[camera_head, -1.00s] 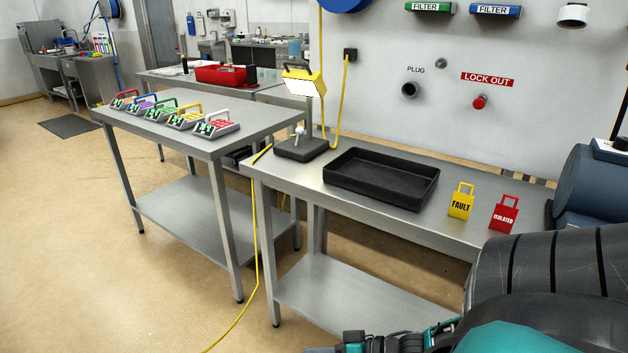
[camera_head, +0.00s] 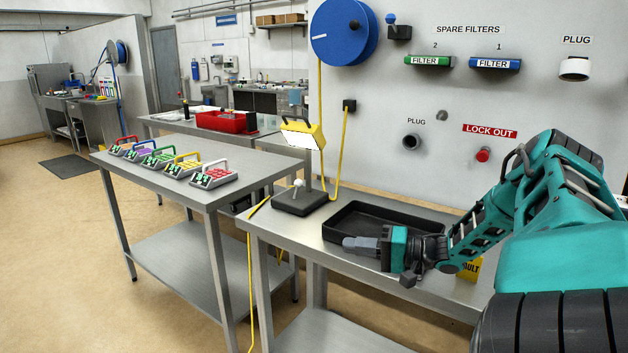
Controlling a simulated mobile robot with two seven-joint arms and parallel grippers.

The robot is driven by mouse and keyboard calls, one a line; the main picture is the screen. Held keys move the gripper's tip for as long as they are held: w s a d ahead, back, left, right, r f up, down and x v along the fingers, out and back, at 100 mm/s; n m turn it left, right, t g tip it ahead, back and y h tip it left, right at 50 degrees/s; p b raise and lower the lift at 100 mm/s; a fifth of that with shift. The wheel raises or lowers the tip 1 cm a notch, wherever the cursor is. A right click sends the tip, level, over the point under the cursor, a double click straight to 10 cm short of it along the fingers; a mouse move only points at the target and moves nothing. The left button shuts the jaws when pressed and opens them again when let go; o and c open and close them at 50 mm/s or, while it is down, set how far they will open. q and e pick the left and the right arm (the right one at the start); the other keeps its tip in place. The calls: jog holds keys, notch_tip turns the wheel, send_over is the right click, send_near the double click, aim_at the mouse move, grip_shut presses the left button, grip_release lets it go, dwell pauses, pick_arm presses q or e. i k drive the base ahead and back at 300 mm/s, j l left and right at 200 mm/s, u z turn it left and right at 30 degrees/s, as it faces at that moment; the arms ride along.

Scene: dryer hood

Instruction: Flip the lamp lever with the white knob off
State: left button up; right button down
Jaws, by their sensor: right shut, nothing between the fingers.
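The yellow work lamp (camera_head: 304,134) stands on a post above a black base (camera_head: 299,202) at the left end of the steel bench. Its panel looks bright white. The lever's white knob (camera_head: 298,183) shows at the lower part of the post, just above the base; the lever itself is too small to make out clearly. My right gripper (camera_head: 350,243) is shut and empty, pointing left, in front of the black tray and to the right of and nearer than the lamp base. It is apart from the knob. My left gripper is not in view.
The black tray (camera_head: 345,212) lies behind my right gripper. A yellow FAULT tag (camera_head: 472,268) is partly hidden by my right arm. A yellow cable (camera_head: 341,150) hangs behind the lamp. Several coloured-handled boxes stand on the left table (camera_head: 240,166).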

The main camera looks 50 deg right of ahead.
aim_at(297, 183)
jog(key=i+l, duration=0.15)
jog(key=l, duration=0.2)
jog(key=i+l, duration=0.15)
jog(key=l, duration=0.15)
jog(key=i+l, duration=0.15)
jog(key=l, duration=0.2)
jog(key=i+l, duration=0.15)
jog(key=l, duration=0.15)
jog(key=i+l, duration=0.15)
jog(key=l, duration=0.2)
